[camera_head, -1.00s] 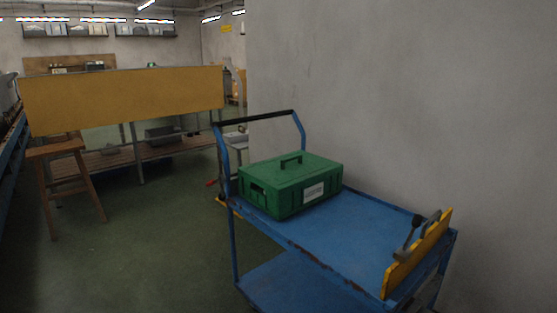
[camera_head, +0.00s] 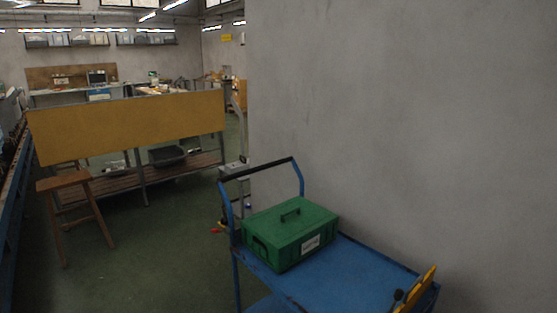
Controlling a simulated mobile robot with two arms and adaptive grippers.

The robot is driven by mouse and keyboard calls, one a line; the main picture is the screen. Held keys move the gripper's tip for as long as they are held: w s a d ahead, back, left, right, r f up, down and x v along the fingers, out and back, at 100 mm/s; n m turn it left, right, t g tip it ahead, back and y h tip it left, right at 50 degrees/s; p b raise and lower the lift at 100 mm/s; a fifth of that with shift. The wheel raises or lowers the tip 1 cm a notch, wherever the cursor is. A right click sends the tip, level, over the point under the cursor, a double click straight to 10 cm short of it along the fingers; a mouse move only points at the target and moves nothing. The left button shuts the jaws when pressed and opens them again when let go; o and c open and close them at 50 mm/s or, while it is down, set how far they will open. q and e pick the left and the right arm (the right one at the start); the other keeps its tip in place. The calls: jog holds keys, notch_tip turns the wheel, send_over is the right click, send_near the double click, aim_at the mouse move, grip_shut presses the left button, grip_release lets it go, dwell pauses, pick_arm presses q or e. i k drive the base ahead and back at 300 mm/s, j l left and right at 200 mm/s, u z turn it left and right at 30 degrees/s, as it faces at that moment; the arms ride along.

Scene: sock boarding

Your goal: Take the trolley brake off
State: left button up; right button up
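A blue trolley (camera_head: 362,268) stands at the lower right of the head view, close to the grey wall. Its black push handle (camera_head: 258,168) is at the far left end. A yellow plate (camera_head: 418,292) stands at its near right end, with a dark lever knob (camera_head: 398,295) beside it. The lever's lower part is cut off by the picture's bottom edge, so I cannot tell its position. The trolley's wheels are out of view. Neither of my grippers is in view.
A green lidded box (camera_head: 290,232) sits on the trolley top. The grey wall (camera_head: 400,120) runs behind it. A wooden stool (camera_head: 66,182) and a yellow-panelled bench (camera_head: 130,125) stand at left. Green floor (camera_head: 165,255) is clear left of the trolley.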

aim_at(226, 230)
jog(key=i+j+z, duration=0.1)
jog(key=i+j, duration=0.35)
jog(key=j, duration=0.2)
jog(key=i+j+z, duration=0.15)
jog(key=i+j, duration=0.3)
jog(key=j, duration=0.25)
jog(key=i+j+z, duration=0.15)
jog(key=j, duration=0.2)
